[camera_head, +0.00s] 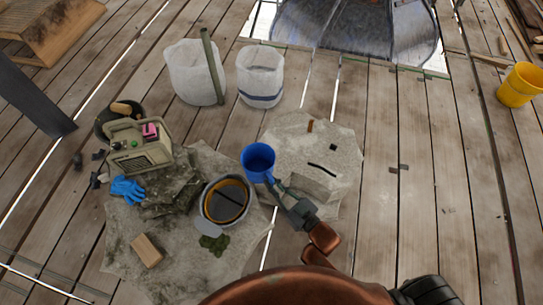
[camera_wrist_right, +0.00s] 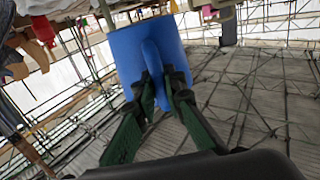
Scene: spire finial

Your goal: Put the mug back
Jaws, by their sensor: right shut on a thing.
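The blue mug (camera_head: 258,158) is near the middle of the head view, its open top facing up toward the camera. My right gripper (camera_head: 274,187) reaches it from the lower right and is shut on its handle. The right wrist view shows the mug (camera_wrist_right: 138,45) close up, with the fingers of my right gripper (camera_wrist_right: 163,84) on both sides of the lower handle. In the head view the mug appears between two pale stone slabs; its height above them is hard to tell. My left gripper is not in view.
An upturned helmet (camera_head: 226,202) lies just left of the gripper. A radio (camera_head: 138,148), blue gloves (camera_head: 127,189) and a tan block (camera_head: 148,250) are further left. The right stone slab (camera_head: 335,145) holds small dark pieces. Two white buckets (camera_head: 261,75) stand behind; planks at right are mostly clear.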

